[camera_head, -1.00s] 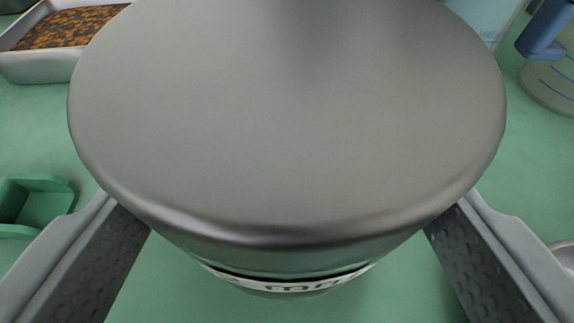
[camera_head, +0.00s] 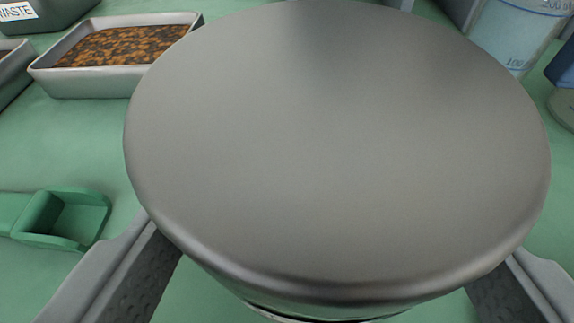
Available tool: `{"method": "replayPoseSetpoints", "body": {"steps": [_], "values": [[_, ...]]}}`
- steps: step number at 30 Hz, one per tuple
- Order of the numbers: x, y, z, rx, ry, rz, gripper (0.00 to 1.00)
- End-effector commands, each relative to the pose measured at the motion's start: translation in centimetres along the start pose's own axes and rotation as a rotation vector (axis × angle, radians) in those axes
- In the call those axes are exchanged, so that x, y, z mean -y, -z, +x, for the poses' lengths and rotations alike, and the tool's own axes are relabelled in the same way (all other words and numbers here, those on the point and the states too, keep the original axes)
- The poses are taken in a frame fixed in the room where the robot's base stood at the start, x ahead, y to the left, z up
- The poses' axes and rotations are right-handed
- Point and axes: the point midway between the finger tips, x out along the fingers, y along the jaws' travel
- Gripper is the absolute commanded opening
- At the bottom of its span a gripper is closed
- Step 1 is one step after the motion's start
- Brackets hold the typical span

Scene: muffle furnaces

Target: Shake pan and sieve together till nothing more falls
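A round grey metal lid (camera_head: 338,140) fills the middle of the view and covers the top of a round sieve stack. Only a thin strip of the metal side wall (camera_head: 330,308) shows below its near rim. My gripper (camera_head: 332,250) has one dark, ridged finger on each side of the stack, close against it, and is shut on it. The fingertips are hidden under the lid. The mesh, the pan below and anything falling inside are hidden.
A metal tray (camera_head: 90,84) of brown-black granular material stands at upper left, with a dark bin labelled WASTE (camera_head: 60,14) behind it. A green scoop (camera_head: 80,218) lies at left. A graduated clear vessel (camera_head: 515,35) and a blue object (camera_head: 562,68) are at upper right.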

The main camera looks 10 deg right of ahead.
Motion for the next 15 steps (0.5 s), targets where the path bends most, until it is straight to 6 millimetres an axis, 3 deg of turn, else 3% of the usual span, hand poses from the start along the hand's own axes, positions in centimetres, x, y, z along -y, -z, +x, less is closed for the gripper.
{"method": "replayPoseSetpoints", "body": {"steps": [3, 11, 15], "values": [[0.9, -0.1, -0.2, 0.0, 0.001, -0.001, 0.45], [-1.4, 0.2, 0.3, -0.001, -0.002, 0.0, 0.45], [-1.1, 0.1, 0.3, 0.0, 0.002, -0.001, 0.45]]}}
